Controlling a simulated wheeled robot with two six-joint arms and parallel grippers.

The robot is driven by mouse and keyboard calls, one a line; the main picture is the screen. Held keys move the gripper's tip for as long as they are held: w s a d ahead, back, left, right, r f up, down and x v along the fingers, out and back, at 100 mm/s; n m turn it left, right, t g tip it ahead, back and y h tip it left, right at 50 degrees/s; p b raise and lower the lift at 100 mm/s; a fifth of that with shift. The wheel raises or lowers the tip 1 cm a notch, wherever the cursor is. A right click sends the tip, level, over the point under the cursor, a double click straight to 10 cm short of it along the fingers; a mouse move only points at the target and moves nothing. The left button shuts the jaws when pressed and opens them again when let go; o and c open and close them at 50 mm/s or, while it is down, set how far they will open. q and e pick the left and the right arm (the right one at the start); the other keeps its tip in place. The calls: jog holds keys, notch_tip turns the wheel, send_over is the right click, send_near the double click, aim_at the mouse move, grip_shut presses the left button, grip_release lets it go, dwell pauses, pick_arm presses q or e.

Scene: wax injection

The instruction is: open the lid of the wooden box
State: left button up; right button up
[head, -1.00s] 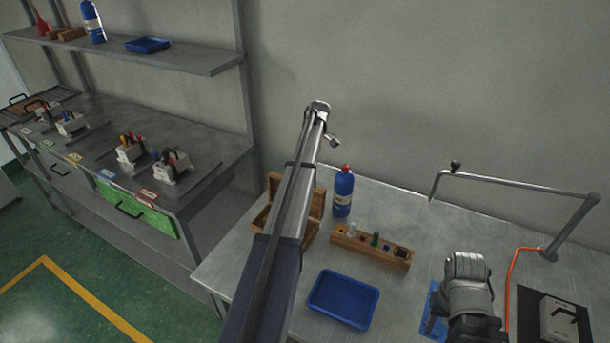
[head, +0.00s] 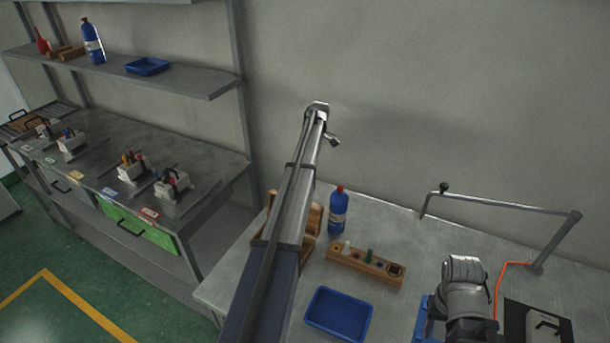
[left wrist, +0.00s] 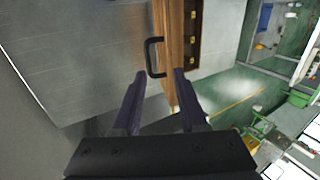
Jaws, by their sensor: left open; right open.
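The wooden box (head: 314,221) stands on the metal table in the head view, mostly hidden behind my own arm. In the left wrist view the box (left wrist: 174,40) shows a pale wooden side, a dark face with brass-coloured fittings, and a black handle (left wrist: 150,57). I cannot tell the lid's exact angle. My left gripper (left wrist: 159,76) is open and empty, its fingertips close to the handle, which lies just beyond the gap between them. My right gripper (head: 468,270) is over the table's right part in the head view; its fingers are hard to make out.
A blue bottle (head: 338,210), a wooden holder with small bottles (head: 365,265) and a blue tray (head: 338,314) stand by the box. A bent metal rod (head: 505,204) rises at the right. A side bench (head: 195,160) and a shelf (head: 190,79) stand at the left.

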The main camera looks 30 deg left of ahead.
pick_arm(q)
jog(key=shift+c, duration=0.8)
jog(key=shift+s+f+m, duration=0.15)
jog(key=shift+s+m, duration=0.05)
jog(key=shift+m, duration=0.3)
jog(key=shift+c, duration=0.8)
jog(key=shift+s+d+f+m+t, duration=0.2)
jog(key=shift+m+t, duration=0.3)
jog(key=shift+m, duration=0.3)
jog(key=shift+c, duration=0.8)
jog(key=shift+s+f+m+t, duration=0.15)
jog(key=shift+m+t, duration=0.35)
jog(key=shift+m, duration=0.7)
jog(key=shift+c, duration=0.7)
jog(key=m, duration=0.1)
jog(key=m+t, duration=0.1)
jog(key=shift+d+f+m, duration=0.1)
jog(key=shift+f+m, duration=0.15)
jog(key=shift+m, duration=0.05)
grip_shut()
jog(key=m+t, duration=0.1)
jog(key=m, duration=0.2)
jog(key=m+t, duration=0.2)
jog(key=m, duration=0.2)
jog(key=w+m+t+y+p, duration=0.1)
jog(key=m, duration=0.2)
jog(key=shift+w+d+r+t, duration=0.1)
jog(key=shift+d+r+t, duration=0.1)
jog(key=shift+r+t, duration=0.1)
